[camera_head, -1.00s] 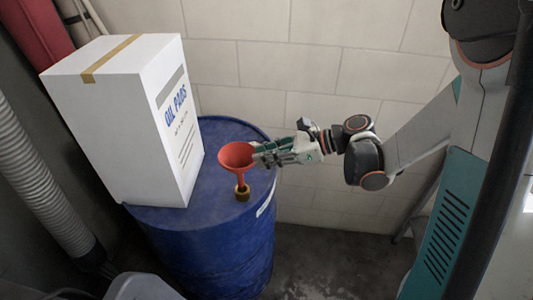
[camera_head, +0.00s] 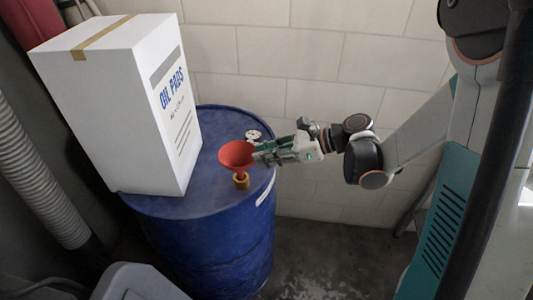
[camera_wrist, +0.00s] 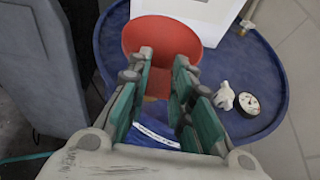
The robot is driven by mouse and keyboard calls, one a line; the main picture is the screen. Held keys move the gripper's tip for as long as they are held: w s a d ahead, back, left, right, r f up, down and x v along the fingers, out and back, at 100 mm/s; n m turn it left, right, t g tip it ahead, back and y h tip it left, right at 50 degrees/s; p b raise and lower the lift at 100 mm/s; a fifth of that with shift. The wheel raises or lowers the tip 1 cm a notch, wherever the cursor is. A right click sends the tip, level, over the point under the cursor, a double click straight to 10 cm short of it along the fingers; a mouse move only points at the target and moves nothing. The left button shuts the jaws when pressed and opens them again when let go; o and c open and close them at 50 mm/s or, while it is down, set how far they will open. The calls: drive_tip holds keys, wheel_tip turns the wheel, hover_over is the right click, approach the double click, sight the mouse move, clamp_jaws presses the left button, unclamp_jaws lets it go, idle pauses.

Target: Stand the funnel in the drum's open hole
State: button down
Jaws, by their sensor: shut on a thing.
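The red funnel (camera_head: 237,154) is upright in the head view, its wide bowl up. Its spout runs down to a brass-coloured fitting (camera_head: 241,182) on top of the blue drum (camera_head: 215,235). The spout's end is out of sight at the fitting; I cannot tell how deep it is. My gripper (camera_head: 257,153) comes from the right and is shut on the funnel's near side.
A white "OIL PADS" box (camera_head: 125,110) fills the left of the drum top. A tiled wall stands behind, and a ribbed hose (camera_head: 40,170) hangs at left.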

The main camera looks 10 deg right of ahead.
drive_tip(key=c, duration=1.3)
unclamp_jaws()
drive_tip(key=shift+c, duration=0.2)
